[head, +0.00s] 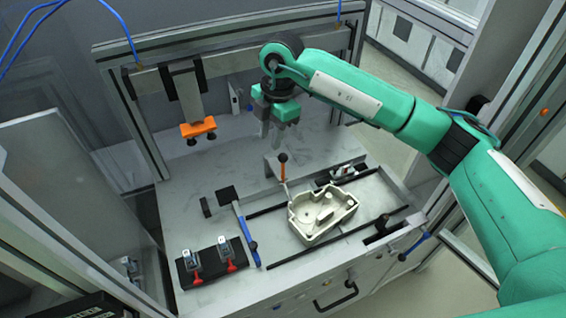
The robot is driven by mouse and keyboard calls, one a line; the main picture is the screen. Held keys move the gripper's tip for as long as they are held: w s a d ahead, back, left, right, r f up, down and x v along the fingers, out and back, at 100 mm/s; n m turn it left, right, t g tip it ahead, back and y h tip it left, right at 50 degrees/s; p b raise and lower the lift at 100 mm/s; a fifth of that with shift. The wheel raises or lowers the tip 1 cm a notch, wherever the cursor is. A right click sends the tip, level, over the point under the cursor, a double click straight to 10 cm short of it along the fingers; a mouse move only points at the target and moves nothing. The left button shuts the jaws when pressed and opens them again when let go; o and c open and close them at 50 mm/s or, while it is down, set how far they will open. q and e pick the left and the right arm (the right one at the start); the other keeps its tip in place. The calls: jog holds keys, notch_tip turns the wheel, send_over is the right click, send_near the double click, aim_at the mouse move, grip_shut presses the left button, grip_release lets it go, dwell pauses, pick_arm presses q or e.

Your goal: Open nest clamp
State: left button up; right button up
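A cream cast housing (320,212) lies in the nest between two dark rails on the grey worktable. A blue-handled lever (246,238) lies along the nest's left end, and another blue handle (414,246) is at the front right. My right gripper (268,138) hangs above the back of the table, behind and apart from the knobbed lever. Its finger gap is unclear. My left gripper is out of view.
Two small units with red levers (229,267) sit on a black plate at the front left. An orange suction head (198,128) hangs at the back left. A metal frame (230,58) surrounds the table. The table's back left is mostly clear.

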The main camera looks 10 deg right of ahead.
aim_at(283, 164)
jog(key=d+h, duration=0.1)
jog(key=w+d+r+m, duration=0.1)
jog(key=d, duration=0.1)
jog(key=shift+w+h, duration=0.2)
jog(key=shift+h, duration=0.2)
jog(key=shift+d+f, duration=0.1)
notch_tip(283, 164, down, 13)
jog(key=p, duration=0.5)
jog(key=shift+p, duration=0.3)
jog(key=shift+f, duration=0.2)
grip_shut()
